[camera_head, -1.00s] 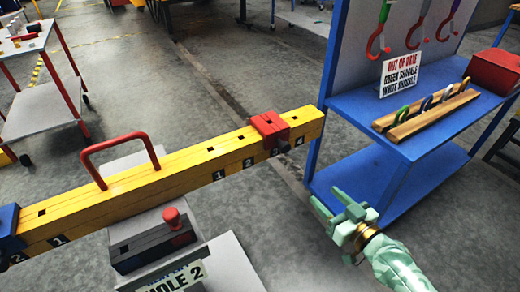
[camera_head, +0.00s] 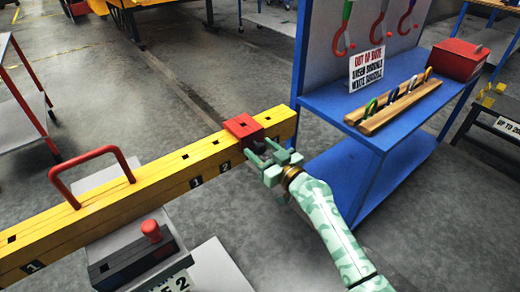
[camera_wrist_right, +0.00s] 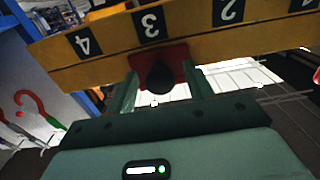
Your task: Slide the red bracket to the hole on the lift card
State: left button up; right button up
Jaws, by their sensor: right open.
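The red bracket (camera_head: 243,127) sits around the yellow beam (camera_head: 165,185) near its right end, right of labels 1 and 2. In the right wrist view the bracket (camera_wrist_right: 176,54) is by label 3 (camera_wrist_right: 150,24), with a dark knob (camera_wrist_right: 160,78) facing me. My right gripper (camera_head: 263,150) is open at the bracket's near side, with its fingers on either side of the knob; I cannot tell whether they touch it. The lift card (camera_head: 182,284) is cut off at the bottom edge, with a "2" showing. My left gripper is not in view.
A blue bench (camera_head: 330,104) stands right of the beam, with a sign (camera_head: 367,69), a wooden rack (camera_head: 395,103) and a red box (camera_head: 457,60). A red handle (camera_head: 92,153) rises from the beam. A grey box with a red knob (camera_head: 151,231) stands in front.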

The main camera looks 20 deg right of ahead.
jog(key=shift+w+a, duration=0.15)
jog(key=shift+w, duration=0.2)
grip_shut()
jog(key=s+a, duration=0.1)
jog(key=a, duration=0.1)
jog(key=s+a+p, duration=0.1)
jog(key=a, duration=0.2)
jog(key=a+p, duration=0.1)
jog(key=a, duration=0.1)
jog(key=shift+s+a+r, duration=0.1)
jog(key=shift+s+a, duration=0.2)
jog(key=shift+s, duration=0.1)
jog(key=shift+s+a, duration=0.2)
jog(key=shift+a, duration=0.25)
grip_release()
